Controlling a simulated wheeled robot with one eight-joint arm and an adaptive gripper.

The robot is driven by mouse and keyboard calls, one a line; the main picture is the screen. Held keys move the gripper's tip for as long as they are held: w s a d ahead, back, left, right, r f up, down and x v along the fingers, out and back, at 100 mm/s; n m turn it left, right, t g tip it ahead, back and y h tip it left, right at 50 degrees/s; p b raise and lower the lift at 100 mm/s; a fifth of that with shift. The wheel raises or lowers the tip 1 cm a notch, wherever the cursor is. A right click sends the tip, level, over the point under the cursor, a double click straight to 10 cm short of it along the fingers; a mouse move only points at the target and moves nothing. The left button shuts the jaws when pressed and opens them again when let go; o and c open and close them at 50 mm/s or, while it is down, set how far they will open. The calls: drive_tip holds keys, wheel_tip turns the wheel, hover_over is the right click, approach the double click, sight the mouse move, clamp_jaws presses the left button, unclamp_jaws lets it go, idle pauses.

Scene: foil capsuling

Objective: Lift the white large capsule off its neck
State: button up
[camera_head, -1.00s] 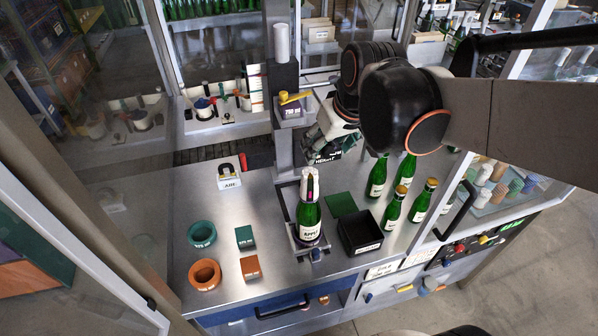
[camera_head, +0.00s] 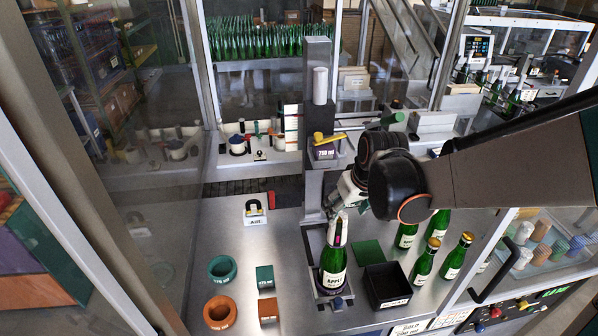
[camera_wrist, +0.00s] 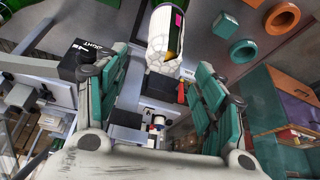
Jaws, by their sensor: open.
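The green bottle (camera_head: 332,272) stands upright in a holder at the middle of the bench. The white capsule (camera_head: 337,230), with a pink mark on its side, covers its neck. My gripper (camera_head: 345,200) is close above and behind the capsule, partly hidden by my own dark wrist. In the wrist view the gripper (camera_wrist: 165,85) is open, its two teal-padded fingers apart.
Several gold-topped bottles (camera_head: 425,262) stand to the right. A black bin (camera_head: 387,286) and green mat (camera_head: 368,253) lie beside the bottle. A grey column (camera_head: 316,130) rises behind. Teal (camera_head: 222,269) and orange (camera_head: 220,312) rings lie on open bench at left.

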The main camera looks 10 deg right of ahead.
sight(340, 216)
drive_tip(key=shift+p+x, duration=0.3)
drive_tip(key=shift+x, duration=2.4)
drive_tip(key=shift+s+a, duration=0.1)
drive_tip(key=shift+a, duration=0.05)
drive_tip(key=c, duration=0.8)
drive_tip(key=shift+o, duration=0.2)
